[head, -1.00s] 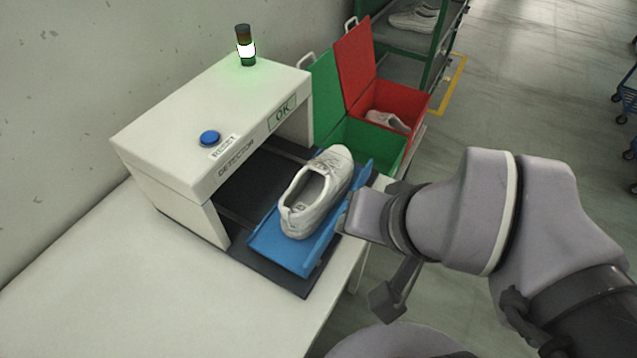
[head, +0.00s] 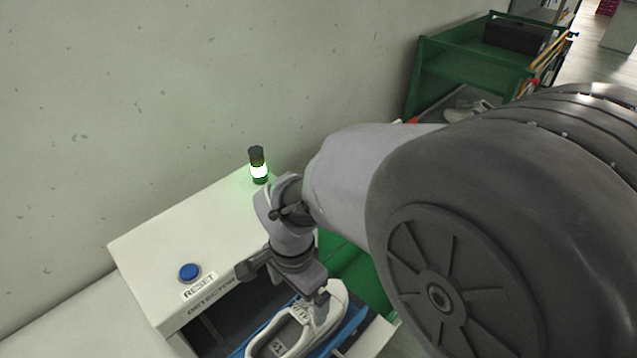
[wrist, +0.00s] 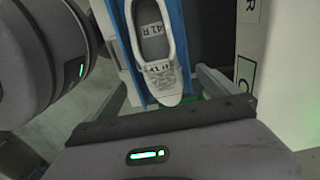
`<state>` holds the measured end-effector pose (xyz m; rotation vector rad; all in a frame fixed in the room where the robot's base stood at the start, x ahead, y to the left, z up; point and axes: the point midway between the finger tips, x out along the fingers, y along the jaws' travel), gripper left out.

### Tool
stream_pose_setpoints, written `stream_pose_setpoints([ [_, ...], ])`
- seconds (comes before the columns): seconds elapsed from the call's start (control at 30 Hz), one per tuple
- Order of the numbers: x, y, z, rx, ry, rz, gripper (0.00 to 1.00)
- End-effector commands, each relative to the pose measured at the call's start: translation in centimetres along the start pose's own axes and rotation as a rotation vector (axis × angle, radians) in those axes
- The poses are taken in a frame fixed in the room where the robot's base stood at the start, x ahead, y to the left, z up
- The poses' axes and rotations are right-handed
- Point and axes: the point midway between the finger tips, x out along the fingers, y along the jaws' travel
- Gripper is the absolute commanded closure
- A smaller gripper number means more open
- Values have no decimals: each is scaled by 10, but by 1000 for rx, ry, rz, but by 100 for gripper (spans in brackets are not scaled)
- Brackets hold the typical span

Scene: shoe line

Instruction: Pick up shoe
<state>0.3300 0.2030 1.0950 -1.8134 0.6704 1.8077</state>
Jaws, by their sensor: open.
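The white shoe (head: 310,325) lies on the blue tray (head: 352,326) at the detector's opening, low in the head view and partly cut off by the frame edge. The wrist view shows the shoe (wrist: 157,55) from above with its toe pointing towards my gripper; a "41 R" label shows inside it. My gripper (wrist: 165,85) is open, its two fingers on either side of the toe end. In the head view my gripper (head: 318,297) is over the toe. I cannot tell whether the fingers are level with the shoe or still above it.
The white detector (head: 190,245) stands beside the tray, with a blue reset button (head: 189,272) and a lit signal lamp (head: 258,168) on top. A green bin (head: 358,275) is behind the tray. A green rack (head: 462,75) stands at the back. My arm hides much of the right side.

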Motion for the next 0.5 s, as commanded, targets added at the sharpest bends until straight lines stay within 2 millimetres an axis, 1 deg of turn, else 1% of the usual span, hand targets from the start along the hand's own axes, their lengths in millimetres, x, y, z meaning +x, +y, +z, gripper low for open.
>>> stream_pose_setpoints([
  [0.03, 22, 1, 0, 0, -1, 5, 0],
  [0.1, 41, 1, 0, 0, -1, 3, 0],
  [0.2, 61, 1, 0, 0, 0, 2, 0],
  [0.37, 79, 2, 0, 0, -1, 1, 0],
  [0.5, 109, 5, 1, 0, -1, 2, 0],
])
